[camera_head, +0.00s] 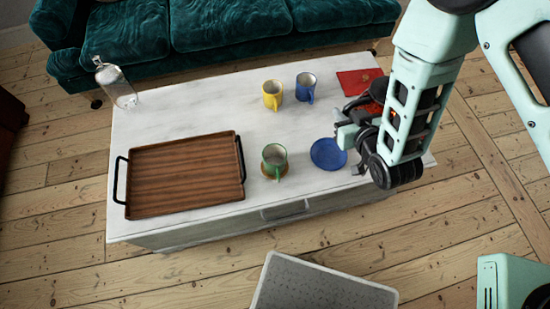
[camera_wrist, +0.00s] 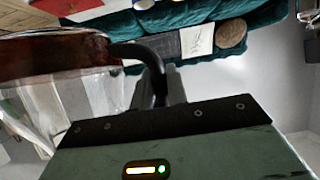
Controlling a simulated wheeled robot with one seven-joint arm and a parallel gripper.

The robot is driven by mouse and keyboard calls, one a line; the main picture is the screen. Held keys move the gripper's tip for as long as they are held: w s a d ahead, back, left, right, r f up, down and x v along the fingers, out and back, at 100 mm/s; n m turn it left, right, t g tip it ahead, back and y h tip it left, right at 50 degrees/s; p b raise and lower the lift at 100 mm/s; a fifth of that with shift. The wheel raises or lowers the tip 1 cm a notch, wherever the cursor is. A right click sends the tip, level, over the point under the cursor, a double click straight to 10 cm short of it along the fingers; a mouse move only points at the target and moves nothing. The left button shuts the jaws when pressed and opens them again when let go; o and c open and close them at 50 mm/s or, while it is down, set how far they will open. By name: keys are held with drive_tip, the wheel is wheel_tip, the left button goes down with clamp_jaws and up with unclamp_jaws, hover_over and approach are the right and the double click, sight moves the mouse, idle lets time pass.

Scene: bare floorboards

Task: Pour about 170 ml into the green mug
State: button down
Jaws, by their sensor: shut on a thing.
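The green mug (camera_head: 275,155) stands upright on a round brown coaster (camera_head: 272,172) near the table's front edge; its contents are unclear. My gripper (camera_head: 352,132) is over the right part of the table, right of the green mug and apart from it. In the wrist view my gripper (camera_wrist: 170,88) is shut on the dark handle (camera_wrist: 152,62) of a clear glass jug (camera_wrist: 85,100). Reddish-brown liquid (camera_wrist: 50,55) shows in the jug. In the head view my arm hides most of the jug, leaving only an orange-red patch (camera_head: 374,104).
On the white table (camera_head: 210,100) are a wooden tray (camera_head: 185,170), a yellow mug (camera_head: 272,94), a blue mug (camera_head: 305,87), a blue plate (camera_head: 328,153) and a flat red item (camera_head: 357,80). A glass bottle (camera_head: 116,85) stands at the back left corner. A teal sofa (camera_head: 220,35) is behind.

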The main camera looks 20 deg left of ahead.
drive_tip(key=s+a+f+n+g+y+b, duration=0.3)
drive_tip(key=s+a+f+b, duration=0.4)
drive_tip(key=s+a, duration=0.4)
drive_tip(key=s+a+f+n+g+y+b, duration=0.2)
drive_tip(key=s+a+f+n+g+b, duration=0.15)
drive_tip(key=s+a+f+b, duration=0.75)
drive_tip(key=s+f+n+g+y+b, duration=0.1)
drive_tip(key=s+n+g+b, duration=0.1)
drive_tip(key=s, duration=0.8)
drive_tip(key=shift+s+d+f+n, duration=0.2)
drive_tip(key=shift+d+f+n, duration=0.1)
drive_tip(key=shift+d+n, duration=0.15)
drive_tip(key=shift+r, duration=0.1)
